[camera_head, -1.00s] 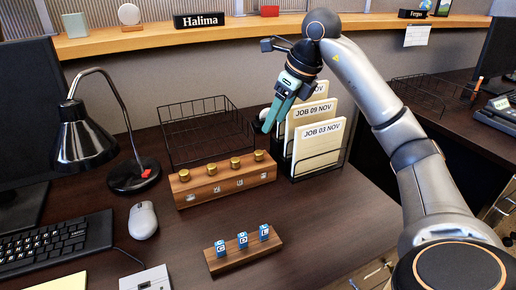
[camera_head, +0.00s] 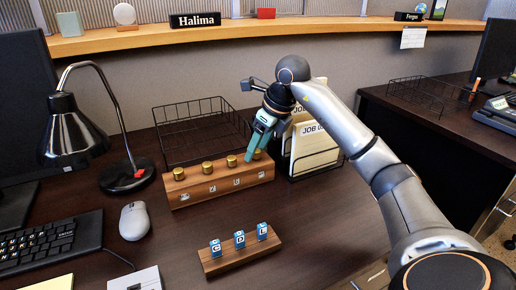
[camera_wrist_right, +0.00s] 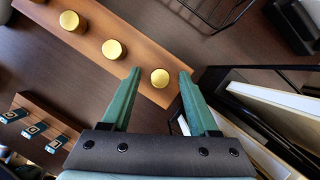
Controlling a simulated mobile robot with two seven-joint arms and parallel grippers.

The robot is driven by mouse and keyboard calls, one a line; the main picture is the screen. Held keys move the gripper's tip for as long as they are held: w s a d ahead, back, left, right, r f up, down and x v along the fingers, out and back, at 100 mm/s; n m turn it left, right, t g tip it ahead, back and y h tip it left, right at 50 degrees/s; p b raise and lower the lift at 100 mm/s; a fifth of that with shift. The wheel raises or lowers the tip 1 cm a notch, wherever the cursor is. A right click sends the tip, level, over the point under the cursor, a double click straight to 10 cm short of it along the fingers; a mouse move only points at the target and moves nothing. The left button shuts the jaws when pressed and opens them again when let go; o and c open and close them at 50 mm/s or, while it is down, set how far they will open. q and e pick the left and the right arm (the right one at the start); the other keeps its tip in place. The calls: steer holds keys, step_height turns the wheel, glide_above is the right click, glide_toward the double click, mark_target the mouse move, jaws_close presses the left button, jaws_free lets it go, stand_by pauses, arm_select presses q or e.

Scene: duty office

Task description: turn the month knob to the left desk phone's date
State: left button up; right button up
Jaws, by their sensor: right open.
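A wooden block (camera_head: 180,193) on the desk has a row of brass knobs along its top and a small marked window under each. The labels are too small to read, so I cannot tell which is the month knob. My right gripper (camera_head: 252,155) is at the block's right end, by the rightmost knob (camera_head: 258,154). In the right wrist view this knob (camera_wrist_right: 160,78) shows between the open fingertips, with gaps on both sides. No desk phone date is readable; a grey device (camera_head: 138,280) at the bottom edge is cut off. My left gripper is out of view.
A wire tray (camera_head: 190,125) stands behind the block. A black file holder with cards (camera_head: 315,142) is close to the right of my gripper. A smaller wooden stand (camera_head: 240,257) with lettered blue blocks is in front. A lamp (camera_head: 75,130) and mouse (camera_head: 134,221) are left.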

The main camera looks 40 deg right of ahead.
jaws_close()
stand_by(0.4)
